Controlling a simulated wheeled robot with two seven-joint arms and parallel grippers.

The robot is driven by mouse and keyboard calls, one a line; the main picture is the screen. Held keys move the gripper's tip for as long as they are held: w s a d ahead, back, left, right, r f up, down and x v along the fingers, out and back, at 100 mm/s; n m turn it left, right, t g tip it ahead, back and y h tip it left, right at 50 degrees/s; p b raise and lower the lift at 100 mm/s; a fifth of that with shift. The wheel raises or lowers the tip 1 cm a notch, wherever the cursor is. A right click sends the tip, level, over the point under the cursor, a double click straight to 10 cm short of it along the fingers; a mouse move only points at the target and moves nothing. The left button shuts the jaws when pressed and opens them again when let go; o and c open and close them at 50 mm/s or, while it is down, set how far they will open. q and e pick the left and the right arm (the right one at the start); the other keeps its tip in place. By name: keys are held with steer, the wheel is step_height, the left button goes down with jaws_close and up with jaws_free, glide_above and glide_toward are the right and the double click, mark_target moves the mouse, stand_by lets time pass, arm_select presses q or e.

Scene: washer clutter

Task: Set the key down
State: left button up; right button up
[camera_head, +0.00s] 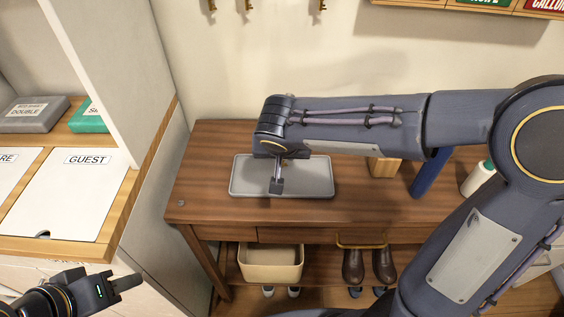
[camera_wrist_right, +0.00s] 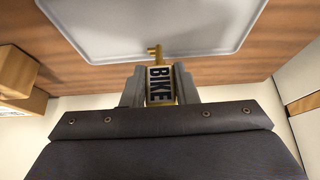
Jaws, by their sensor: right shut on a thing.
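A gold key (camera_wrist_right: 155,52) with a dark-lettered tag reading BIKE (camera_wrist_right: 160,84) is held between the fingers of my right gripper (camera_wrist_right: 160,90) in the right wrist view. A grey tray (camera_head: 312,180) lies on the wooden console table. In the head view my right gripper (camera_head: 277,186) points down over the middle of the tray; its height above the tray is hard to judge. The tray also shows ahead of the key in the right wrist view (camera_wrist_right: 150,25). My left gripper (camera_head: 126,284) is at the lower left, away from the table; its finger gap is unclear.
The wooden table (camera_head: 205,160) has bare top left of the tray. A wooden block (camera_head: 384,167), a blue object (camera_head: 426,178) and a white bottle (camera_head: 478,178) stand to the right. A beige bin (camera_head: 271,265) and brown boots (camera_head: 368,266) are below. Keys hang on the wall (camera_head: 248,5).

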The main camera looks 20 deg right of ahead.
step_height(320, 180, down, 3)
steer(key=shift+w+f, duration=0.15)
steer(key=shift+b, duration=0.3)
steer(key=shift+f+b, duration=0.25)
steer(key=shift+b, duration=0.05)
steer(key=o, duration=0.9)
steer(key=shift+r, duration=0.1)
steer(key=shift+o, duration=0.2)
